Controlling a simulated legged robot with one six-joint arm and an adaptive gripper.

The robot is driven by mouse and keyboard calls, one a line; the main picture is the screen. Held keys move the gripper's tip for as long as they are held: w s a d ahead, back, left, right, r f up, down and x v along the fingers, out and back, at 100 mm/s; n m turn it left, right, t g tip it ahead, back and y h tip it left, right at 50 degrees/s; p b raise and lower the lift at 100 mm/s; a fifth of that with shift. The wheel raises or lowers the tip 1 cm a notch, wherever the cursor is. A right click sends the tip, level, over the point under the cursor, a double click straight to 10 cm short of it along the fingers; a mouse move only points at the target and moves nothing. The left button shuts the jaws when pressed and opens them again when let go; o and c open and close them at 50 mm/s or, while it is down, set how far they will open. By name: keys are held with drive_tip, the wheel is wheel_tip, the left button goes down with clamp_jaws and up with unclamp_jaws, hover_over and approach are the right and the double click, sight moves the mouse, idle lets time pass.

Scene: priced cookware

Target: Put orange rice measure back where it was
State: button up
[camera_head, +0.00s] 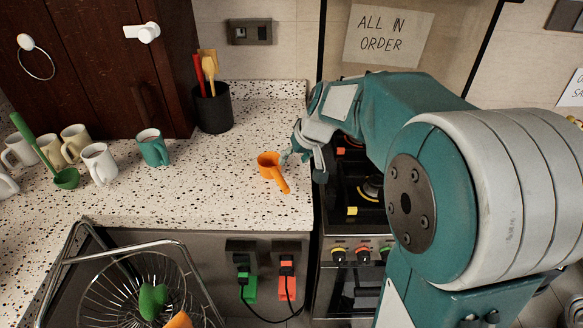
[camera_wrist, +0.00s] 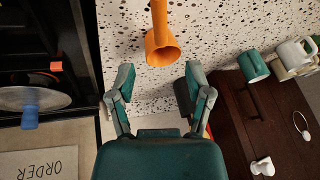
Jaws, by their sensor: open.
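The orange rice measure (camera_head: 270,168) stands on the speckled counter near the stove edge, its handle pointing toward the front right. In the wrist view the orange rice measure (camera_wrist: 160,48) is just beyond the fingertips, roughly midway between them, with its handle running to the top edge. My gripper (camera_head: 302,160) is beside the measure on its right in the head view. In the wrist view my gripper (camera_wrist: 160,75) has its two fingers spread with nothing between them. Whether a fingertip touches the measure is hard to tell in the head view.
The stove (camera_head: 365,185) adjoins the counter (camera_head: 230,200) on the right. A black utensil holder (camera_head: 212,110) stands behind. A teal mug (camera_head: 153,148), several pale mugs and a green ladle (camera_head: 66,178) are left. A wire basket (camera_head: 120,290) is in front. The counter's middle is clear.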

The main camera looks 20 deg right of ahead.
drive_tip(key=s+a+r+h, duration=0.1)
drive_tip(key=s+r, duration=0.1)
drive_tip(key=s, duration=1)
drive_tip(key=s+a+r+t+h, duration=0.1)
drive_tip(key=s+a+r, duration=0.1)
drive_tip(key=s, duration=1)
drive_tip(key=shift+r, duration=0.35)
drive_tip(key=shift+a, duration=0.1)
drive_tip(key=shift+c, duration=0.6)
